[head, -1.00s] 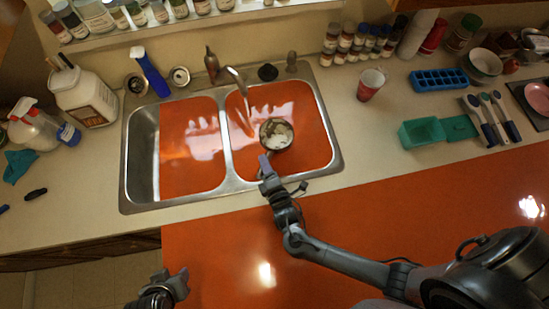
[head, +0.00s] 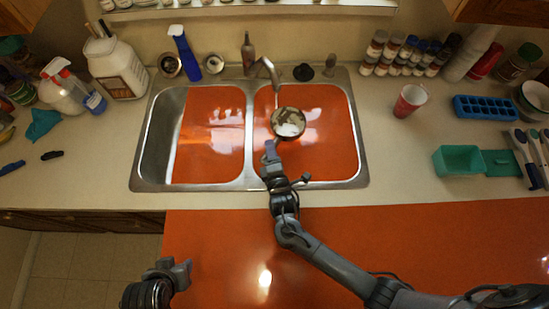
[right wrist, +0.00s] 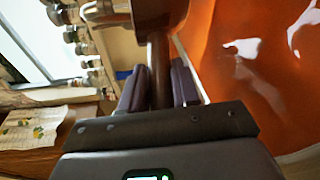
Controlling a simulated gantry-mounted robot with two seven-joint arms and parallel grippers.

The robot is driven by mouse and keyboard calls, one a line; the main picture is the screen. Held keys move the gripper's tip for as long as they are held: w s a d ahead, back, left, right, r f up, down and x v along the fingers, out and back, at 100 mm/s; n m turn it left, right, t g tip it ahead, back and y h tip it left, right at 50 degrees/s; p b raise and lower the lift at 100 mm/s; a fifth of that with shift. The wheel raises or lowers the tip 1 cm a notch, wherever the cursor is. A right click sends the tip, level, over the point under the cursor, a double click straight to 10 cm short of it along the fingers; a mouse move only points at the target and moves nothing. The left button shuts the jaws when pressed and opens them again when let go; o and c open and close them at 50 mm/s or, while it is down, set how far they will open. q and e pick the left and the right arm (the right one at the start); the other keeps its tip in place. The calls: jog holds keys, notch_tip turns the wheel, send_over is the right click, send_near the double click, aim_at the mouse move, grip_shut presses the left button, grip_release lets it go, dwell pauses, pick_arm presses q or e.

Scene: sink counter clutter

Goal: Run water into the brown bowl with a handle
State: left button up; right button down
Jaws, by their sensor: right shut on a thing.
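The brown bowl (head: 288,123) is over the right basin of the sink, its pale, glinting inside facing up. My right gripper (head: 271,150) is shut on its handle, on the bowl's near left side. In the right wrist view the brown handle (right wrist: 159,75) runs between the two fingers, and part of the bowl (right wrist: 160,12) shows at the top. The faucet (head: 264,68) stands behind the bowl, its spout tip just behind and left of the rim. I cannot tell whether water runs. My left gripper (head: 174,270) is low at the left, away from the sink; its finger gap is unclear.
The sink's metal rim (head: 160,184) surrounds two orange-looking basins. A blue spray bottle (head: 184,54) stands behind the left basin. A red cup (head: 410,100) and a green container (head: 458,160) are on the right counter. The orange surface in front is mostly clear.

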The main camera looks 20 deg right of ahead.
jog(key=a+f+b+x, duration=0.1)
jog(key=b+x, duration=0.6)
jog(key=x, duration=0.3)
jog(key=shift+w+a, duration=0.25)
jog(key=shift+a, duration=0.25)
dwell(1.0)
dwell(2.1)
dwell(3.4)
